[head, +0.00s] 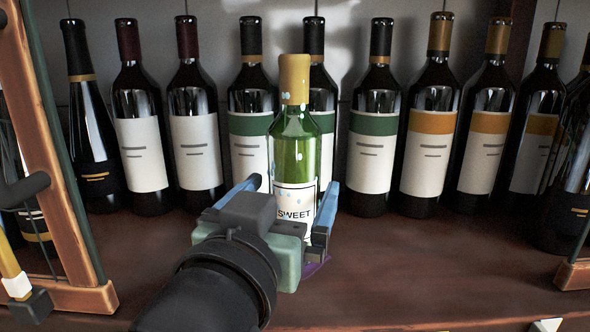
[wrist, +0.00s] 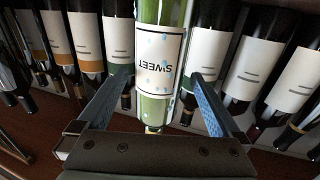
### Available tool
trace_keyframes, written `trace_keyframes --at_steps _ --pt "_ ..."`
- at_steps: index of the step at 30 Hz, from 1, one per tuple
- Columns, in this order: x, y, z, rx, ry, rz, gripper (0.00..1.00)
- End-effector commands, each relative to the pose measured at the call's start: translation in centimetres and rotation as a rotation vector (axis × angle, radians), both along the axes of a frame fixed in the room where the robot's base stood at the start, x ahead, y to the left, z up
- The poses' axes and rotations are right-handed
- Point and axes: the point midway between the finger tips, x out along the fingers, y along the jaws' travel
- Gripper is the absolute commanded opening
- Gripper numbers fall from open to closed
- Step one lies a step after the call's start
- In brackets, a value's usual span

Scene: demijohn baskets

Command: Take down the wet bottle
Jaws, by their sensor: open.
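A green glass bottle (head: 295,155) with a yellow capsule and a white label reading SWEET stands upright on the wooden shelf (head: 390,255), in front of the row of dark bottles. Light drops show on its glass, label and capsule. In the wrist view the green bottle (wrist: 158,85) appears upside down, with drops on the label. My gripper (head: 292,188) is open, with one blue finger on each side of the bottle's body. In the wrist view the open fingers (wrist: 155,92) show gaps beside the glass. The bottle's lower part is hidden behind my gripper in the head view.
Dark wine bottles (head: 195,130) stand close behind in a row, with white, green-banded and orange-banded labels. A wooden frame (head: 60,170) rises at left, and another wooden edge (head: 575,275) is at lower right. The shelf front right of my gripper is bare.

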Motion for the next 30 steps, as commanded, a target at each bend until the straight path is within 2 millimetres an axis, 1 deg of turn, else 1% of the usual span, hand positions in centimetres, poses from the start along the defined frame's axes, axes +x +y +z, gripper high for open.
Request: trace_keyframes --at_steps 3,6,13,14,18,23,24,29,30 --pt "1.7 -0.5 0.3 -0.001 0.002 -0.001 1.00" --pt "2.4 -0.7 0.1 0.000 0.001 0.000 1.00" --pt "2.6 -0.8 0.0 0.001 -0.001 0.000 1.00" --pt "2.6 -0.8 0.0 0.001 -0.001 0.000 0.98" --pt "2.6 -0.7 0.0 0.000 -0.001 0.000 0.73" --pt "2.6 -0.7 0.0 0.000 -0.001 0.000 0.44" --pt "2.6 -0.7 0.0 0.000 -0.001 0.000 0.37" --pt "2.5 -0.7 0.0 0.000 -0.001 0.000 0.08" --pt "2.5 -0.7 0.0 0.000 -0.001 0.000 0.01"
